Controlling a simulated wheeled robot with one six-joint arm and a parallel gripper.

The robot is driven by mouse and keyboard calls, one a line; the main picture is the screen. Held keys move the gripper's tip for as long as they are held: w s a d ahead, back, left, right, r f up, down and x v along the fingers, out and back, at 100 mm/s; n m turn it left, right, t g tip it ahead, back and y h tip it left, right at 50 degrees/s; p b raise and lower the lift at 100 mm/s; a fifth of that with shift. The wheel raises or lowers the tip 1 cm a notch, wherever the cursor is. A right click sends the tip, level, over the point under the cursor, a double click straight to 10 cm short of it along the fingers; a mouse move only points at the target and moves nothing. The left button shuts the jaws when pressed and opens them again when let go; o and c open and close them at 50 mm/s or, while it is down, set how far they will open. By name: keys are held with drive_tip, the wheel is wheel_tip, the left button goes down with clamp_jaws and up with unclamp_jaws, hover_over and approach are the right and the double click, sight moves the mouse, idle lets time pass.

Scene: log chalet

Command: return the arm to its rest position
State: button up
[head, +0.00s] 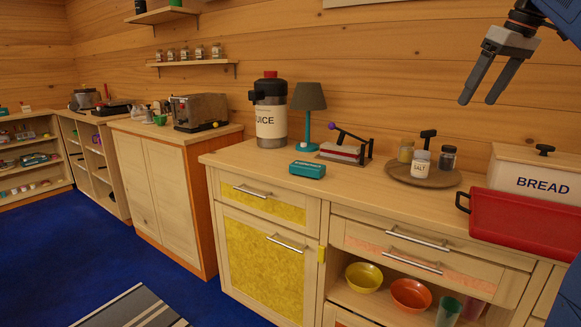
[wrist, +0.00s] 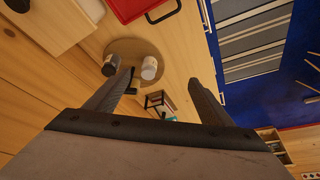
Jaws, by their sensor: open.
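My gripper (head: 489,84) is at the upper right of the head view, above the counter, with its two fingers pointing down and apart. Nothing is between the fingers. In the wrist view my gripper (wrist: 165,85) also shows open and empty, with the counter top some way beyond the fingertips. My arm enters the head view from the upper right corner.
Below lie a round board (head: 423,176) with jars, a red tray (head: 523,222) and a bread box (head: 536,174). A juice dispenser (head: 271,115), a lamp (head: 308,100) and a teal box (head: 307,169) stand farther left. The blue floor (head: 80,245) is open at left.

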drive_tip(key=s+a+f+m+h, duration=0.1)
drive_tip(key=s+a+f, duration=0.5)
drive_tip(key=s+f, duration=0.15)
drive_tip(key=s+a+f+m, duration=0.1)
drive_tip(key=s+a+f, duration=0.5)
drive_tip(key=f, duration=0.2)
drive_tip(key=s+a+f, duration=0.1)
drive_tip(key=s+f, duration=0.4)
drive_tip(key=f, duration=0.3)
drive_tip(key=s+a+f+m, duration=0.1)
drive_tip(key=s+a+f, duration=0.1)
drive_tip(key=s+f, duration=0.4)
drive_tip(key=s+a+f+m, duration=0.1)
drive_tip(key=s+f, duration=0.5)
drive_tip(key=f, duration=0.6)
drive_tip(key=shift+a+t+h, duration=0.4)
drive_tip(key=shift+a, duration=0.15)
